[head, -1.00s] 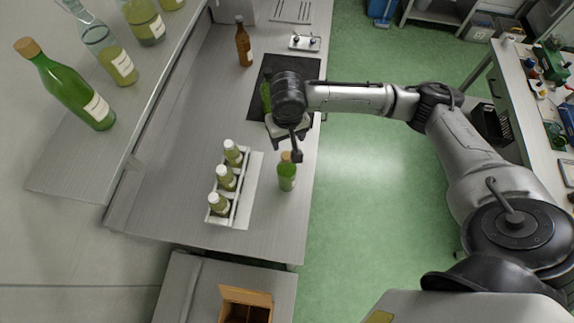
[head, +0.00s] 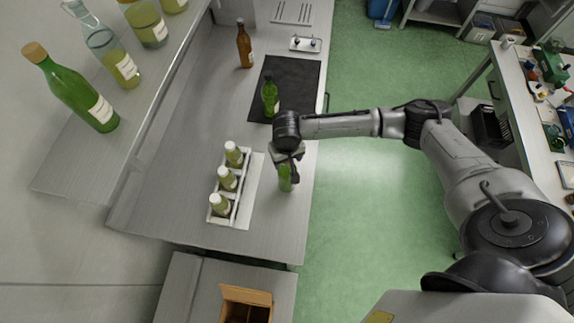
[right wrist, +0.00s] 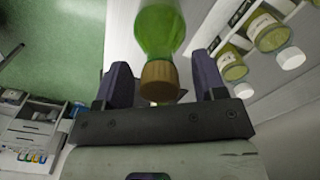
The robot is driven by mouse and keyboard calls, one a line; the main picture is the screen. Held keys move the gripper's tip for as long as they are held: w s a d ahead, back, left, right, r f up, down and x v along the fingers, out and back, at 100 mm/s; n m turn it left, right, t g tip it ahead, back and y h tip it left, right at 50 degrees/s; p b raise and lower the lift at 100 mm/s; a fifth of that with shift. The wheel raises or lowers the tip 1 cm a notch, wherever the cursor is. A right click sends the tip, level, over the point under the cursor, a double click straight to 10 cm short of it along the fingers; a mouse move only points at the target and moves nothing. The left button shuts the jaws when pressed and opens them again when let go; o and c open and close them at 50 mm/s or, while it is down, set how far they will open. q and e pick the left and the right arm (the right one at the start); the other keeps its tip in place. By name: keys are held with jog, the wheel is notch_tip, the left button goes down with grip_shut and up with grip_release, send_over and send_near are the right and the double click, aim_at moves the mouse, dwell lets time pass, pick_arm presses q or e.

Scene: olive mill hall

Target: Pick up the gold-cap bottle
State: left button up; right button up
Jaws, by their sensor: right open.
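A green bottle (head: 285,180) with a tan-gold cap stands upright on the grey bench, right of the white rack; my right gripper hides its top in the head view. In the right wrist view the bottle (right wrist: 160,28) and its cap (right wrist: 159,82) show between the two fingers. My right gripper (head: 287,157) is open over the bottle's top, with one finger (right wrist: 119,86) on each side of the cap and a gap on both sides. My left gripper is out of view.
A white rack (head: 243,205) holds three pale-capped bottles, close left of the bottle. Another green bottle (head: 270,97) stands on a dark mat (head: 298,82) behind, with a brown bottle (head: 244,45) farther back. Several bottles line the raised shelf (head: 62,165). The bench front is clear.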

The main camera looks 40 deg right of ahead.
jog(key=shift+f, duration=0.4)
jog(key=shift+c, duration=0.5)
jog(key=c, duration=0.9)
jog(key=shift+r, duration=0.1)
jog(key=shift+c, duration=0.4)
jog(key=shift+r, duration=0.1)
